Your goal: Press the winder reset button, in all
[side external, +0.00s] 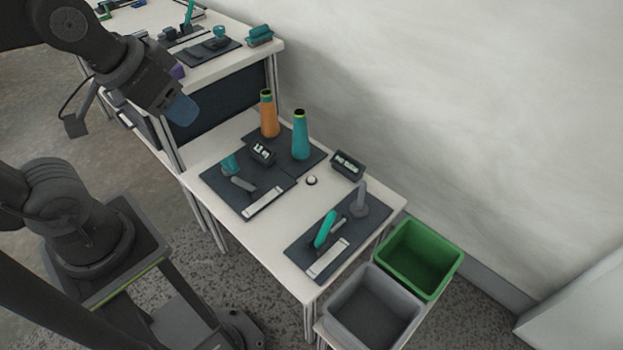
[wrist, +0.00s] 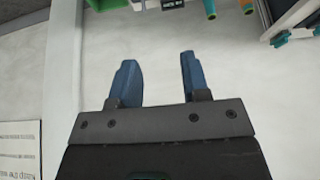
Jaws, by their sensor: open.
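A small round pale button with a dark rim (side external: 311,181) sits on the white table (side external: 216,155), between the dark mats; I cannot read a label that makes it the winder reset. A dark counter box with pale digits (side external: 347,164) stands just right of it, and another counter box (side external: 262,152) stands on the rear mat. My gripper (side external: 183,109) is up at the left, above and well away from the button, near the rear bench. In the wrist view its two blue fingers (wrist: 160,80) are apart with nothing between them. The button is not seen there.
An orange cone (side external: 268,115) and a teal cone (side external: 300,136) stand upright behind the button. A front mat (side external: 293,244) holds a teal tool and a grey peg. Green (side external: 455,268) and grey (side external: 337,318) bins stand at the front right. A wall (side external: 450,100) runs behind.

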